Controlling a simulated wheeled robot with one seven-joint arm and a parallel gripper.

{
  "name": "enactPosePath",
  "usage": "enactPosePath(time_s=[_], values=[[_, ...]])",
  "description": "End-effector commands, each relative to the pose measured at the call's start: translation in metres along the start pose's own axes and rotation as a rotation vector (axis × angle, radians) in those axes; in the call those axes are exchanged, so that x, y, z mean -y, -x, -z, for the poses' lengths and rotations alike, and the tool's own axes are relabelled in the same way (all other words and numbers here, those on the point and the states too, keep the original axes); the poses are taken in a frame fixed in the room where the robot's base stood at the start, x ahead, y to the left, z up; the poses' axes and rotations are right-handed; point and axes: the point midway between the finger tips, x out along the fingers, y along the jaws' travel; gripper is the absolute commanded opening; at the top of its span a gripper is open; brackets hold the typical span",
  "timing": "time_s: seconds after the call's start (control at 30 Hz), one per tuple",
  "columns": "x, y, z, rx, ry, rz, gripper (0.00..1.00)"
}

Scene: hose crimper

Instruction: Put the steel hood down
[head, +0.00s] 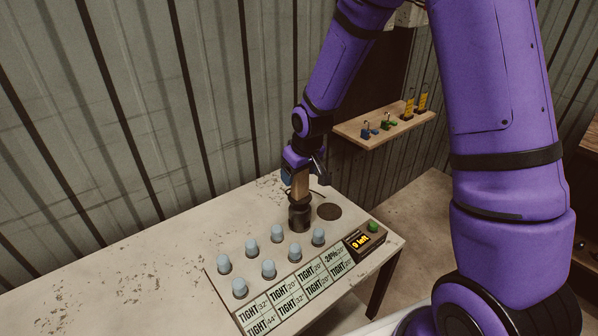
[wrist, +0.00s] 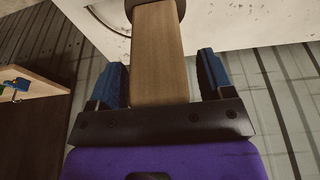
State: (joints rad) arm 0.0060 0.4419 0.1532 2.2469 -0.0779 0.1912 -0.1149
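The steel hood (head: 299,216) is a dark cylinder with a brown upright handle. It stands upright at the far right of the worktable, just left of a round dark disc (head: 328,212), and its base appears to meet the tabletop. My gripper (head: 303,178) is above it, pointing down, with its fingers on either side of the handle. In the wrist view the brown handle (wrist: 159,60) runs between the two blue fingers. A gap shows at the right finger and a thinner one at the left, so the gripper is open around the handle. What lies under the hood is hidden.
Several pale blue-grey caps (head: 269,268) stand in rows in front of the hood, beside labels reading mostly "TIGHT" (head: 290,303). A small display box (head: 364,240) with a green button is at the right edge. A wooden shelf (head: 385,129) with small items is behind. The table's left is clear.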

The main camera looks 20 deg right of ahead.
Motion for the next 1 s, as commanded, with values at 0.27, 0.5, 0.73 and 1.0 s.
enactPosePath(time_s=[0.27,0.5,0.73,1.0], values=[[0.000,0.003,0.001,-0.001,0.000,0.000,0.74],[-0.001,0.030,0.002,-0.004,0.000,-0.002,0.74],[-0.001,0.072,0.002,-0.004,-0.001,-0.002,0.74],[0.000,0.110,0.001,-0.002,0.000,-0.001,0.74]])
